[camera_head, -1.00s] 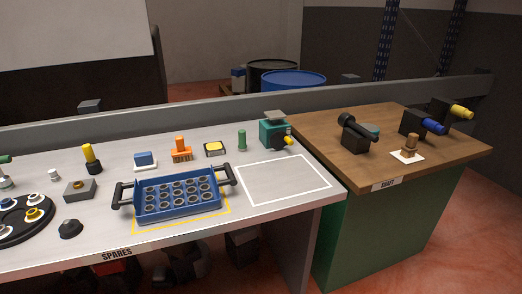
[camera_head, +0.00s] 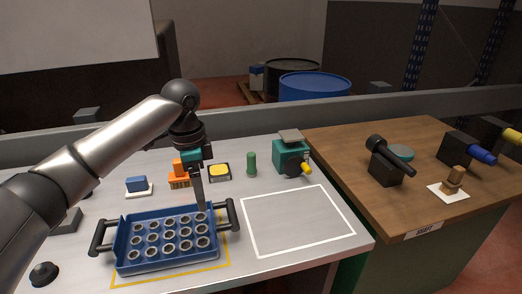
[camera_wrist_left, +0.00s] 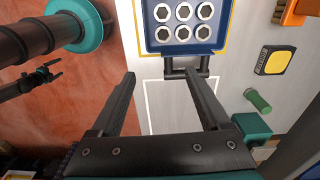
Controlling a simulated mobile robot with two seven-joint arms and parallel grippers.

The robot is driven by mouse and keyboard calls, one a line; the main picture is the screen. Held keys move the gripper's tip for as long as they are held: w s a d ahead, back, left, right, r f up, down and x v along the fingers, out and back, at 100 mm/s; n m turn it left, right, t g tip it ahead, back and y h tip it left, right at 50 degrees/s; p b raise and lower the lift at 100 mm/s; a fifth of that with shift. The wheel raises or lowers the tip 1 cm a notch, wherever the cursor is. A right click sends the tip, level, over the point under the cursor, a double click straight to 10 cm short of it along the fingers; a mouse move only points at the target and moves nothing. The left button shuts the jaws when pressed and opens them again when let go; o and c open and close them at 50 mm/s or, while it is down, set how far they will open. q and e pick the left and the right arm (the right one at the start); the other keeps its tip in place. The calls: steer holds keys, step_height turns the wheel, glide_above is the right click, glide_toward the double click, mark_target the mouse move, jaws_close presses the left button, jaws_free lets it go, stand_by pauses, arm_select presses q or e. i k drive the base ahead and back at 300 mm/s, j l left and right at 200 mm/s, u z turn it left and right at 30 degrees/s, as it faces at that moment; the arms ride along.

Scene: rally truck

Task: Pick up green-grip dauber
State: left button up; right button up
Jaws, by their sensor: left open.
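The green dauber (camera_head: 251,164) looks like a slim green cylinder standing upright near the back of the grey bench. It also shows in the left wrist view (camera_wrist_left: 257,100), to the right of the fingers. My left gripper (camera_head: 202,207) is over the right part of the blue tray, left of the dauber and apart from it. In the left wrist view its two fingers (camera_wrist_left: 160,75) are spread with nothing between them. A small dark pincer shape (camera_wrist_left: 50,70) at the left of that view may be my right gripper, too small to read.
The blue tray (camera_head: 122,253) with dark handles lies left of a white-outlined bare area (camera_head: 298,222). A yellow-topped block (camera_head: 220,172) stands left of the dauber, a teal device (camera_head: 291,155) right of it.

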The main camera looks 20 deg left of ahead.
mark_target(251, 171)
steer(key=i, duration=1.25)
